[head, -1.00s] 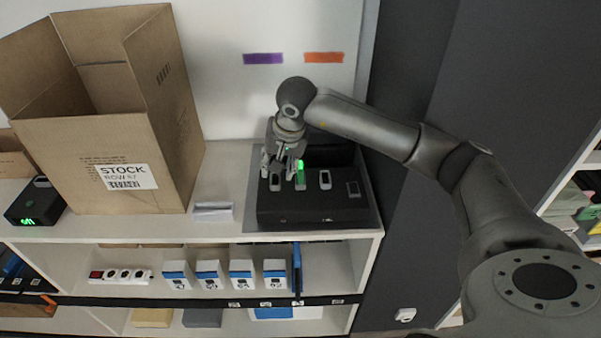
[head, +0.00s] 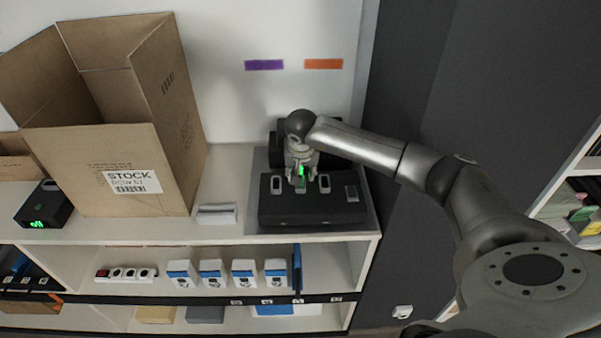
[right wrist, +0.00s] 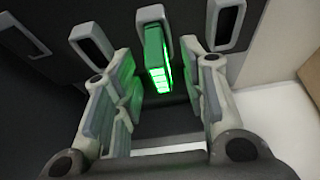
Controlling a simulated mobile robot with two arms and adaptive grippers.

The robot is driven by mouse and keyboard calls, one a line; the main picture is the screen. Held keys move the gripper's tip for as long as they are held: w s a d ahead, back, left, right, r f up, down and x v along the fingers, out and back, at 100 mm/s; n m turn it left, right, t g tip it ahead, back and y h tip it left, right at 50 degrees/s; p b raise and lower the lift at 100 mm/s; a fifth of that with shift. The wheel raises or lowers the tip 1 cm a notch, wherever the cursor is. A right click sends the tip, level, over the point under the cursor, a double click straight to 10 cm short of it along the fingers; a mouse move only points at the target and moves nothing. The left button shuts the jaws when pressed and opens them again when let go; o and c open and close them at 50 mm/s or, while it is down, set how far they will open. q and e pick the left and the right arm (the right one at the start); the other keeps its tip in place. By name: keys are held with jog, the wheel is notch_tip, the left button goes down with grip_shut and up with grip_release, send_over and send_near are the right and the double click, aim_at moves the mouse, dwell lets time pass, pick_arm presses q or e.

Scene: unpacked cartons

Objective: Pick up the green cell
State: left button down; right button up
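The green cell (head: 301,171) glows in a slot of the black dock (head: 282,211) on the shelf top. In the right wrist view the green cell (right wrist: 157,60) stands upright in its slot, between my fingers and a little beyond their tips. My right gripper (head: 301,176) is over it; in the right wrist view this gripper (right wrist: 163,80) is open, with a gap on each side of the cell. Green light falls on the left finger. My gripper partly hides the cell in the head view. My left gripper is not in view.
Empty-looking slots (head: 324,184) flank the cell closely on the dock. A tall open carton (head: 100,180) stands to the left, with a white stack (head: 217,213) between it and the dock. A dark wall panel (head: 420,110) rises to the right.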

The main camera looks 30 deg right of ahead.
jog(key=shift+w+d+f, duration=0.15)
jog(key=shift+w+f, duration=0.05)
jog(key=shift+f, duration=0.4)
grip_shut()
jog(key=shift+r, duration=0.15)
jog(key=shift+r+b, duration=0.55)
jog(key=shift+b, duration=0.1)
jog(key=s+a+r+b, duration=0.3)
jog(key=a+r+b, duration=0.3)
jog(key=a+r, duration=0.5)
jog(key=a, duration=0.3)
jog(key=shift+r+b, duration=0.4)
jog(key=shift+d, duration=0.1)
